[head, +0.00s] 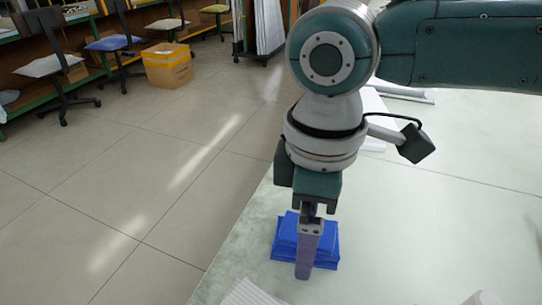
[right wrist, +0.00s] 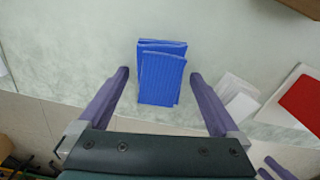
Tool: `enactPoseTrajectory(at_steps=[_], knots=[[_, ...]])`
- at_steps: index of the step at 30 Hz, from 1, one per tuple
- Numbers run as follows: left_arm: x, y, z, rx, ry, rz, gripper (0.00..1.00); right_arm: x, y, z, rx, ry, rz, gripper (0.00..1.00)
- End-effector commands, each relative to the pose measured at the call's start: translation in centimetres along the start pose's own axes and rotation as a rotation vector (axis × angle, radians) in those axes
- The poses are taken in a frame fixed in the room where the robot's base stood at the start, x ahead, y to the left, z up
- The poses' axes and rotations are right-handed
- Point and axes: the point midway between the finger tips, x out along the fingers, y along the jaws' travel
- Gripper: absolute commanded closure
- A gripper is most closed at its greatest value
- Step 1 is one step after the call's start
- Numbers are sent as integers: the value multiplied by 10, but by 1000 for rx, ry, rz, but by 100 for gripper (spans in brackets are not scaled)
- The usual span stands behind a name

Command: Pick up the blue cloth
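The blue cloth (head: 287,232) is a folded stack lying on the pale table, partly hidden behind my right gripper (head: 304,270) in the head view. My right gripper points down over the cloth, its purple fingers overlapping there. In the right wrist view the cloth (right wrist: 160,78) shows between and just beyond the two fingertips. The fingers stand wide apart on either side with a gap to the cloth, so the gripper is open and empty. Two purple pieces at the lower right of the wrist view look like fingers of my left gripper (right wrist: 273,169), cut off by the edge.
The table (head: 420,220) is clear right of the cloth. White papers (head: 248,292) lie at its near edge, and more (head: 372,128) lie farther back. A red sheet (right wrist: 302,100) shows in the wrist view. A cardboard box (head: 168,68) and chairs stand on the floor.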

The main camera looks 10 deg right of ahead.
Motion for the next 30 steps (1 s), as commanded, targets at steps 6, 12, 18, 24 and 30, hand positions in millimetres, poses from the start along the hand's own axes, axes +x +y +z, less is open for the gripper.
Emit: enactPoseTrajectory(at_steps=[6,12,18,24,30], knots=[[0,-2,0,6,-1,-4,50,0,0,0,0,0,0,27],[0,-2,0,10,-1,-7,50,0,0,0,0,0,0,50],[0,-3,0,10,-1,-8,50,0,0,0,0,0,0,72],[0,-2,0,9,-2,-7,50,0,0,0,0,0,0,83],[-1,-2,0,8,-1,-6,50,-4,0,0,0,0,0,83]])
